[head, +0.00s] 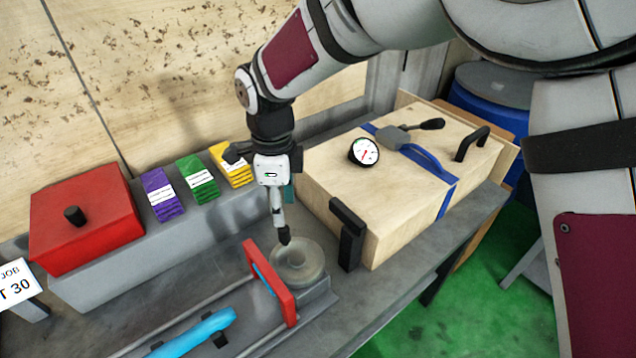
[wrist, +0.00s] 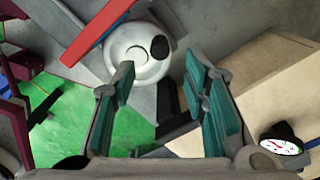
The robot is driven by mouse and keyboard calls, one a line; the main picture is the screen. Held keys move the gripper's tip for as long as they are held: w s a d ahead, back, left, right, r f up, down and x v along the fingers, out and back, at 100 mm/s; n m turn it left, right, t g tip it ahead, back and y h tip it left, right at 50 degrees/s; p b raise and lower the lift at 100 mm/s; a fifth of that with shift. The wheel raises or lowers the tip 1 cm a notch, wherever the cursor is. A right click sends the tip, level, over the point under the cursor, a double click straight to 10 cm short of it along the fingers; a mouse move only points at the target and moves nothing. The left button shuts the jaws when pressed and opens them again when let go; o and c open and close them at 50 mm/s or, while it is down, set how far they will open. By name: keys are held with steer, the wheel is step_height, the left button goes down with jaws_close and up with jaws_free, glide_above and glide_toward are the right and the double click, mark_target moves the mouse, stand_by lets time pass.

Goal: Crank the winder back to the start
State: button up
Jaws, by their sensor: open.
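The winder appears to be a round grey metal wheel (head: 303,268) at the front end of the bench, next to a red upright plate. It also shows in the wrist view (wrist: 138,62), with a dark oval knob (wrist: 160,47) near its rim. My gripper (head: 282,228) points down over the wheel's far side in the head view. In the wrist view my gripper (wrist: 160,75) has its two teal-padded fingers apart, with nothing between the pads. The knob lies beyond the fingertips, roughly in line with the gap. Whether a finger touches the knob or wheel is unclear.
A red plate (head: 270,284) stands close left of the wheel. A wooden box (head: 400,200) with a dial gauge (head: 364,151) and black handles stands close on the right. Purple, green and yellow packs (head: 198,180) and a red box (head: 85,222) lie left. A blue bar (head: 193,333) is in front.

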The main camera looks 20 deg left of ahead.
mark_target(284, 228)
step_height(284, 228, down, 8)
steer(key=shift+f+p, duration=0.2)
steer(key=shift+p, duration=0.2)
jaws_close()
